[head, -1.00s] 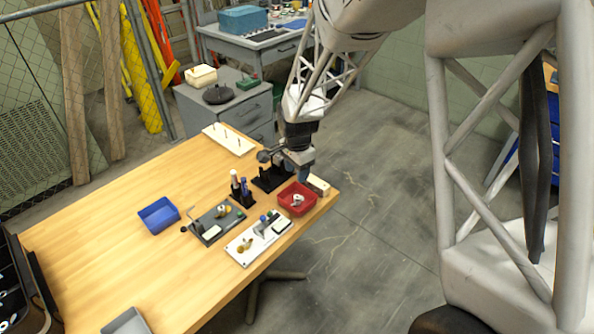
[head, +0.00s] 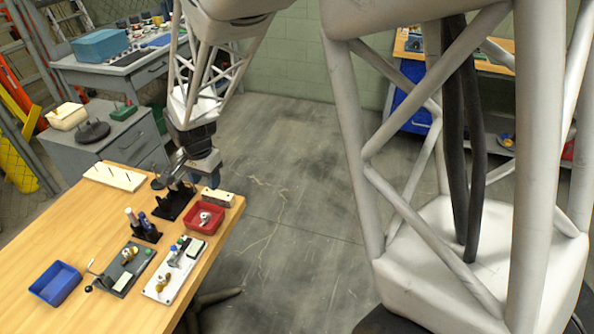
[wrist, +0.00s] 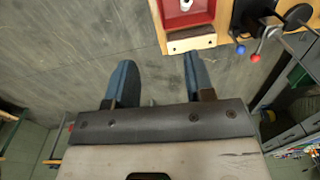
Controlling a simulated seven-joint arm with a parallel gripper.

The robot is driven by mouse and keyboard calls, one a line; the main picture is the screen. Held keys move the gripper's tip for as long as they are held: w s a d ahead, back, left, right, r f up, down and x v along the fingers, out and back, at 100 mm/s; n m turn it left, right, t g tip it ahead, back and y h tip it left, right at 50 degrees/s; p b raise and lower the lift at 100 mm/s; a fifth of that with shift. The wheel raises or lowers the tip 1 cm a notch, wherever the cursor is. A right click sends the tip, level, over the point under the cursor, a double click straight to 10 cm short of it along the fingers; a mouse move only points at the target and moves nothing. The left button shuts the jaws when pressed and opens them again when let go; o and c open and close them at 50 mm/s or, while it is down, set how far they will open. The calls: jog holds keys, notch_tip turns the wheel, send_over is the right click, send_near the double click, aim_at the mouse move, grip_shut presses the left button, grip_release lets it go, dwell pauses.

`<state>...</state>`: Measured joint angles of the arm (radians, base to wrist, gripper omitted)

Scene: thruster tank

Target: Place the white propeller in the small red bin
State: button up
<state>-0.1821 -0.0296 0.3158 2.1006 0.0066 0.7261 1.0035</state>
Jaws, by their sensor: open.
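The small red bin (head: 191,227) sits near the right edge of the wooden table. A white piece (head: 205,217), which looks like the propeller, lies inside it; its exact shape is too small to tell. In the wrist view the red bin (wrist: 172,22) is at the top, with part of the white piece (wrist: 186,5) at the frame edge. My gripper (head: 212,180) is above the table's far right corner, behind the bin. In the wrist view its two blue fingers (wrist: 160,80) are wide apart with only floor between them. It holds nothing.
A wooden block (head: 218,198) stands beside the bin on the gripper's side. A black stand (head: 175,203), bottle holder (head: 146,232), grey fixture board (head: 126,270) and white fixture board (head: 174,270) lie to the left. A blue bin (head: 55,284) stands farther left. Open floor lies right of the table.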

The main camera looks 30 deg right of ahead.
jog(key=s+d+r+n+t, duration=0.1)
jog(key=s+d+r+n, duration=0.5)
jog(key=s+r, duration=0.7)
jog(key=s+d+r+n, duration=0.1)
jog(key=s+d, duration=0.1)
jog(key=s, duration=0.6)
jog(key=s+d+r+n+t, duration=0.1)
jog(key=s+d+r+n, duration=0.1)
jog(key=s, duration=0.6)
jog(key=shift+s+d+r, duration=0.25)
jog(key=shift+s+d, duration=0.05)
jog(key=shift+d, duration=0.4)
